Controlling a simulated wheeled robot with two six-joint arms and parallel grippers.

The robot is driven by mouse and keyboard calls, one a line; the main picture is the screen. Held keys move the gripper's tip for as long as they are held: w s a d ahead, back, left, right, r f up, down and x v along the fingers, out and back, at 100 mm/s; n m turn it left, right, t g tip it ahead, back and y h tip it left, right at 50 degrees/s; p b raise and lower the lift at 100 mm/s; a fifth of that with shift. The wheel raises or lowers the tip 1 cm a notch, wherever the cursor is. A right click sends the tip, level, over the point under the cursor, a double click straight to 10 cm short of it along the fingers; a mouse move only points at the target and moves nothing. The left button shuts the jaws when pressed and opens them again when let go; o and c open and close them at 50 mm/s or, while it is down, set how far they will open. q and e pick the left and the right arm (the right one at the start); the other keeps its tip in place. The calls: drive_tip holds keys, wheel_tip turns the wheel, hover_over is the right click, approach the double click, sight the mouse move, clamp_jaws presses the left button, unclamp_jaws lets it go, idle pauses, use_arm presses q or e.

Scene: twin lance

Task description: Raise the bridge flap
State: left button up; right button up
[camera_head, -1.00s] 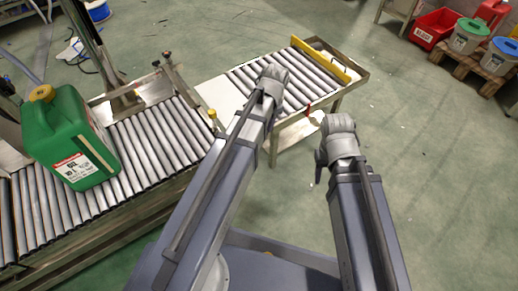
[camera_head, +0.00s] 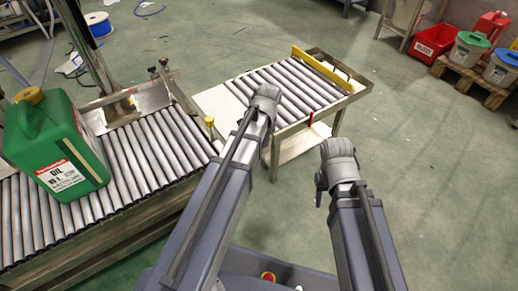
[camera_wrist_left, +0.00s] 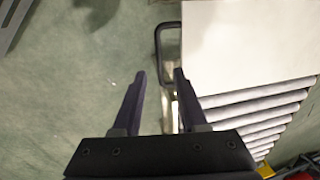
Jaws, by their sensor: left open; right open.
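The bridge flap appears as a pale flat plate (camera_head: 220,106) between the two roller conveyors, lying level. In the left wrist view the pale plate (camera_wrist_left: 245,45) fills the upper right, with a black U-shaped handle (camera_wrist_left: 158,42) on its left edge. My left gripper (camera_wrist_left: 159,74) is open and empty. Its right fingertip overlaps the handle's lower end in the picture; I cannot tell whether they touch. In the head view my arm links hide the left gripper, and I cannot make out the right gripper's jaws.
A green oil jug (camera_head: 52,145) stands on the left roller conveyor (camera_head: 145,160). The right roller table (camera_head: 285,90) has a yellow end bar (camera_head: 320,68). A red bin (camera_head: 437,40) and a wooden pallet (camera_head: 470,80) stand far right.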

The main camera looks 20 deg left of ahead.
use_arm(q)
drive_tip(key=f+b, duration=0.2)
drive_tip(key=f, duration=0.1)
drive_tip(key=f+b, duration=0.1)
drive_tip(key=f, duration=0.1)
drive_tip(key=shift+w+a+b, duration=0.25)
drive_tip(key=shift+a+b, duration=0.1)
drive_tip(key=shift+b, duration=0.05)
drive_tip(key=shift+r, duration=0.15)
clamp_jaws()
idle(0.9)
